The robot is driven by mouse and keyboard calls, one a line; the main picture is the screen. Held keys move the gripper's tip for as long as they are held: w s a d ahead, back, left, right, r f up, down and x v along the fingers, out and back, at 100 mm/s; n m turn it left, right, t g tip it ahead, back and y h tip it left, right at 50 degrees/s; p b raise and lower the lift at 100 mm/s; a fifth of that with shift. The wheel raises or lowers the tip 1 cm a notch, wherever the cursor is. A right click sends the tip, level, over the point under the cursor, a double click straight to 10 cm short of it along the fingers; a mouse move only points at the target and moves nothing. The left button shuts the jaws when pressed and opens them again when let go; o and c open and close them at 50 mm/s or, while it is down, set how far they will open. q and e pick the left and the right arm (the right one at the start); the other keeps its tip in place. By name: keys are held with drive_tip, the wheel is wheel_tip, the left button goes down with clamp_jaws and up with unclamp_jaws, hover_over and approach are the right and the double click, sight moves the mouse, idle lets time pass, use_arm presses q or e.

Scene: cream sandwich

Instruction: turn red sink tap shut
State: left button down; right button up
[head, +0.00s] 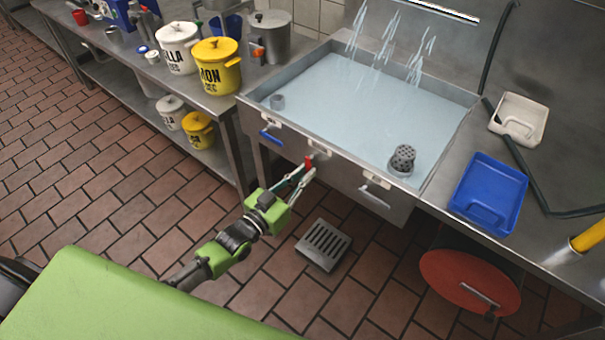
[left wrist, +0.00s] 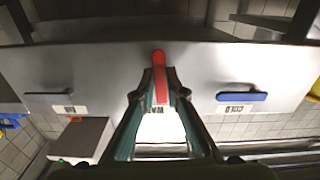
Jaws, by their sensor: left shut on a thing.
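The red sink tap (head: 309,161) is a small lever on the front panel of the sink (head: 340,182). In the left wrist view the red lever (left wrist: 159,60) stands upright in the picture, between the fingertips. My left gripper (head: 302,175) is shut on the red lever; its fingers close around it in the left wrist view (left wrist: 160,88). A blue lever (head: 271,137) with a COLD label sits to one side, and a grey lever (head: 375,196) to the other. The sink holds water (head: 350,105), and several streams fall at the back. My right gripper is not in view.
A strainer cup (head: 402,158) stands in the sink. A blue tray (head: 488,194) and a white tray (head: 519,118) lie on the right counter. Yellow (head: 217,70) and white pots stand on the left counter. A floor drain (head: 323,245) and a red round lid (head: 469,280) are below.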

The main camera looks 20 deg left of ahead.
use_arm(q)
drive_tip(key=n, duration=0.2)
drive_tip(key=d+n, duration=0.1)
drive_tip(key=n, duration=0.1)
drive_tip(key=shift+s+r+p, duration=0.2)
drive_tip(key=shift+r+p, duration=0.05)
drive_tip(key=shift+p, duration=0.05)
drive_tip(key=n, duration=0.3)
drive_tip(key=d+n, duration=0.1)
drive_tip(key=shift+s+d+r+n, duration=0.1)
drive_tip(key=shift+s+r+n, duration=0.1)
drive_tip(key=shift+r+n, duration=0.15)
drive_tip(key=n, duration=0.1)
drive_tip(key=r+n, duration=0.1)
drive_tip(key=n, duration=0.2)
drive_tip(key=shift+s+d+r, duration=0.1)
drive_tip(key=shift+d+r, duration=0.05)
drive_tip(key=shift+d, duration=0.2)
drive_tip(key=shift+r+n, duration=0.35)
drive_tip(key=shift+n, duration=0.8)
drive_tip(key=shift+r+n, duration=0.3)
drive_tip(key=shift+n, duration=0.8)
drive_tip(key=shift+d, duration=0.1)
drive_tip(key=c, duration=2)
unclamp_jaws()
drive_tip(key=shift+c, duration=0.2)
drive_tip(key=shift+s, duration=0.1)
